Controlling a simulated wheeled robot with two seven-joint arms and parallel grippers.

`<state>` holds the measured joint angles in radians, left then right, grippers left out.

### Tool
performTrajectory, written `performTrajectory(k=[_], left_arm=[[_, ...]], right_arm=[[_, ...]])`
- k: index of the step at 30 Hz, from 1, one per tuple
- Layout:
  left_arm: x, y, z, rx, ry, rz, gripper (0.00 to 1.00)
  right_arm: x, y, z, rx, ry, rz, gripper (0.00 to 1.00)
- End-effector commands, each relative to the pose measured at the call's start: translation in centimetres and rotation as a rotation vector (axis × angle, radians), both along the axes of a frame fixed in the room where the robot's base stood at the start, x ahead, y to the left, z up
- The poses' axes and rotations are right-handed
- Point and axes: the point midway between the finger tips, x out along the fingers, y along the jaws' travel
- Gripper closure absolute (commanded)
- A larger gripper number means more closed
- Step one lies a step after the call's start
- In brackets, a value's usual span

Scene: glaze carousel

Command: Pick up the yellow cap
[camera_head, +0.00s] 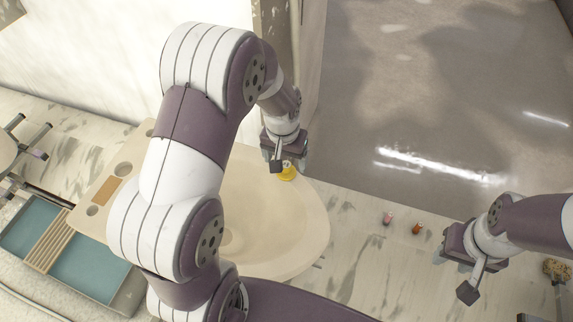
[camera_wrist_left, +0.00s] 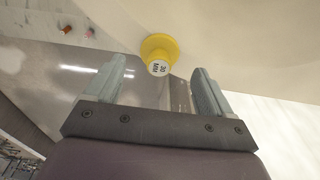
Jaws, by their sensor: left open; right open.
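The yellow cap (camera_head: 288,172) lies near the far right edge of the cream board (camera_head: 310,235) in the head view, partly hidden by my left gripper (camera_head: 284,155). My right gripper (camera_head: 456,268) is at the lower right of the head view, away from the cap.
A tray with blue compartments (camera_head: 90,270) is at lower left. A sponge-like piece (camera_head: 557,268) lies at the far right.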

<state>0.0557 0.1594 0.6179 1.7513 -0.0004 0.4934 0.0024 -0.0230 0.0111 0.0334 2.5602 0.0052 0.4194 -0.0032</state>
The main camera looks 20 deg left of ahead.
Motion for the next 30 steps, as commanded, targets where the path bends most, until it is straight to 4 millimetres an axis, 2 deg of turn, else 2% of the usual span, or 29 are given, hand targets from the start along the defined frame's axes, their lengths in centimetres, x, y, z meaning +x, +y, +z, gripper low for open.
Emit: performTrajectory(k=[1, 5, 12, 16, 18, 26, 30], left_arm=[[-0.1, -0.1, -0.5, 0.0, 0.005, -0.001, 0.17], [0.2, -0.1, -2.5, 0.0, 0.001, 0.0, 0.17], [0.3, 0.0, -2.9, 0.0, -0.002, 0.0, 0.17], [0.3, 0.0, -2.9, 0.0, -0.001, 0.0, 0.59], [0.3, 0.0, -2.9, 0.0, -0.001, -0.001, 0.76], [0.3, 0.0, -2.8, 0.0, -0.002, -0.001, 0.76], [0.4, 0.0, -2.1, 0.0, -0.003, 0.0, 0.76]], right_arm=[[0.0, 0.0, 1.0, 0.0, -0.001, 0.0, 0.57], [0.0, 0.0, 1.0, 0.0, -0.001, 0.0, 0.57], [0.0, 0.0, 0.9, 0.0, 0.0, 0.0, 0.57], [0.0, 0.0, 0.9, 0.0, -0.001, 0.0, 0.57], [0.0, 0.0, 0.9, 0.0, -0.001, 0.0, 0.57], [0.0, 0.0, 0.9, 0.0, -0.001, 0.0, 0.57], [0.0, 0.0, 0.5, 0.0, -0.001, 0.0, 0.57]])
